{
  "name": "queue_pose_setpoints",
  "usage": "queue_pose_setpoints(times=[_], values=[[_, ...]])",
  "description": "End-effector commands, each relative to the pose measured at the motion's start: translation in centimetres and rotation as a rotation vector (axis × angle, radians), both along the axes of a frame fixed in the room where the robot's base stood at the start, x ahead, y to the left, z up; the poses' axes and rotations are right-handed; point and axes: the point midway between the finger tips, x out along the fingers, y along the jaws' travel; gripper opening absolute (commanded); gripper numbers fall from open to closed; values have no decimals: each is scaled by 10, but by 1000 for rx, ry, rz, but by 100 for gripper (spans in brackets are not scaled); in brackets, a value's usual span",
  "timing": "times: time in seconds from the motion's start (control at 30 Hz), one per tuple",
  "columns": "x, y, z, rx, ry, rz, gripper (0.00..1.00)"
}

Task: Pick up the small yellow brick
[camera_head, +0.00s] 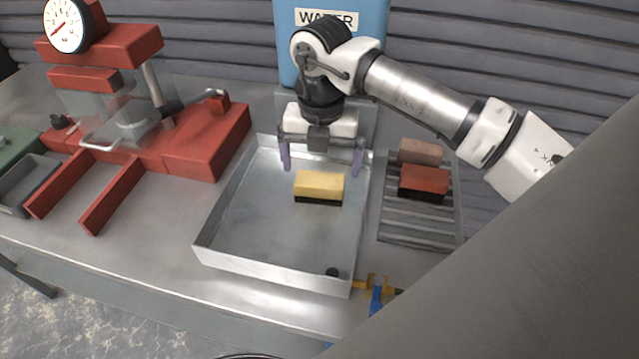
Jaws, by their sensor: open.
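The small yellow brick (319,186) lies in a shallow grey metal tray (222,262), toward the tray's back right. Its top is yellow and its lower front side looks dark. My gripper (322,165) is open and empty, pointing down above the back part of the tray. Its two purple-grey fingers are spread wider than the brick. In the picture they sit just above and behind the brick, one toward each end. I cannot tell the exact height of the fingertips over the brick.
A red press (200,140) with a gauge stands left of the tray. A slatted rack (415,228) on the right holds a red brick (424,180) and a pinkish brick (421,151). A blue water container (372,18) stands behind. A blue-and-yellow valve (377,290) is at the tray's front right.

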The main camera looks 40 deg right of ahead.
Motion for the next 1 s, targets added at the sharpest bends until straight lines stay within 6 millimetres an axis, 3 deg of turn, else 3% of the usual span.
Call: queue_pose_setpoints(times=[0.27,0.6,0.87,1.0], values=[[0,1,-22,1,0,0,100],[1,2,-66,2,-1,0,100],[1,2,-70,-1,-2,0,100],[1,2,-70,0,-1,0,82]])
